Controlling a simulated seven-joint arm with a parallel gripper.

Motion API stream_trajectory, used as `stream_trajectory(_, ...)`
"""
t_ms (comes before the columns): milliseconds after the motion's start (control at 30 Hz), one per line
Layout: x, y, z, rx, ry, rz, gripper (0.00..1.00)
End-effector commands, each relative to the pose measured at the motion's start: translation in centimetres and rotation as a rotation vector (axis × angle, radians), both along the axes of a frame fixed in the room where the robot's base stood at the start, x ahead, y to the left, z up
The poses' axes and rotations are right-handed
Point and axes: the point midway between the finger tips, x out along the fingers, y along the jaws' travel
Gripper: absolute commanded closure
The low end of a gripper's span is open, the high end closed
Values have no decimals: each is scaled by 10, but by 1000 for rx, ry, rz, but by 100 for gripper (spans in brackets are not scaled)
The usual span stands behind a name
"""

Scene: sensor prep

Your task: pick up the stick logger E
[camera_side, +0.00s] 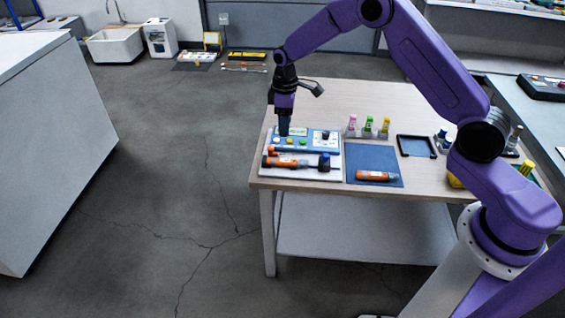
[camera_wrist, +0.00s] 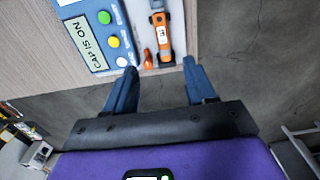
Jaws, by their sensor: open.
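My gripper (camera_side: 284,131) hangs over the left part of the blue panel in the side view. In the wrist view its two blue fingers are apart and empty (camera_wrist: 161,88). An orange stick logger (camera_wrist: 163,38) with a dark section and a white label lies ahead of the gap between the fingers, on a white board. An orange-and-dark stick (camera_side: 279,162) lies on the white board (camera_side: 337,173) in the side view. Another orange stick logger (camera_side: 374,176) lies on the blue mat (camera_side: 395,155). I cannot read an E on any of them.
The blue panel (camera_wrist: 71,13) has a "CAP IS ON" label and several coloured buttons. A small orange piece (camera_wrist: 148,60) lies beside the logger. Small coloured-cap bottles (camera_side: 368,126) and a black-framed tray (camera_side: 433,154) stand to the right. The table's back is clear.

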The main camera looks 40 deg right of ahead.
Motion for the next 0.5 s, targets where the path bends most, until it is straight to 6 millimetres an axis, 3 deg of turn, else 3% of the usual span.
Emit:
stream_trajectory(300, -1, 0, -61, -1, 4, -2, 45)
stream_trajectory(500, -1, 0, -81, -1, 1, -1, 45)
